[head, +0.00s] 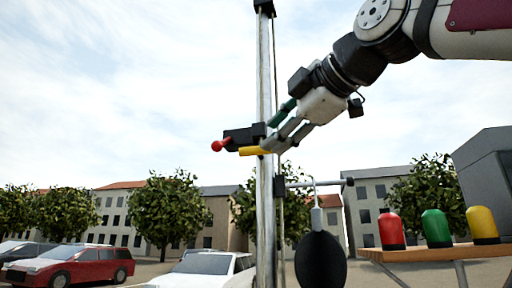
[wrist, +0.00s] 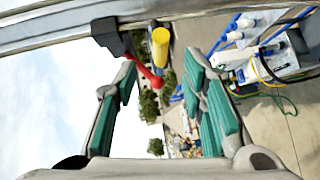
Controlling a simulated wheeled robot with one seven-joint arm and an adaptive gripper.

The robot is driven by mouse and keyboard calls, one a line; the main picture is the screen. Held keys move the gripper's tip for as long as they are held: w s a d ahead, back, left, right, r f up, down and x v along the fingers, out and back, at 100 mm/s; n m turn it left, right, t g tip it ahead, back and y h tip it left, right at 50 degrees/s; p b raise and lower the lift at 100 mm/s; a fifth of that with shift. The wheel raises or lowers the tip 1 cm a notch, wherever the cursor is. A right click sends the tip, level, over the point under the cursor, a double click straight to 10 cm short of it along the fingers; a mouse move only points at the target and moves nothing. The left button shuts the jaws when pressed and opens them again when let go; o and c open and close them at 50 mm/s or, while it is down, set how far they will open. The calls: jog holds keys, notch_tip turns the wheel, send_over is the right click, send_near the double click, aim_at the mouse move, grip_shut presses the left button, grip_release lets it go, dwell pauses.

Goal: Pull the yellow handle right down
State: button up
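The yellow handle (head: 252,151) is a short bar, roughly level, low on a black bracket (head: 243,136) fixed to the upright metal post. In the wrist view the yellow handle (wrist: 160,46) shows its round end, ahead of the fingertips and roughly between them. A red handle with a ball knob (head: 219,146) sticks out left of the same bracket; it also shows in the wrist view (wrist: 150,77). My gripper (head: 276,128) is open, its teal-padded fingers apart with nothing held. It is at the post, just right of the bracket. Contact with the yellow handle cannot be told.
The metal post (head: 265,210) stands close to my gripper. A black fender (head: 320,260) hangs from a side arm below. A wooden shelf (head: 430,253) at right bears red, green and yellow domed lights. Parked cars, trees and houses are far behind. Left of the post is open.

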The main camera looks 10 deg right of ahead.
aim_at(257, 150)
jog(key=x, duration=0.8)
jog(key=shift+p, duration=0.4)
grip_shut()
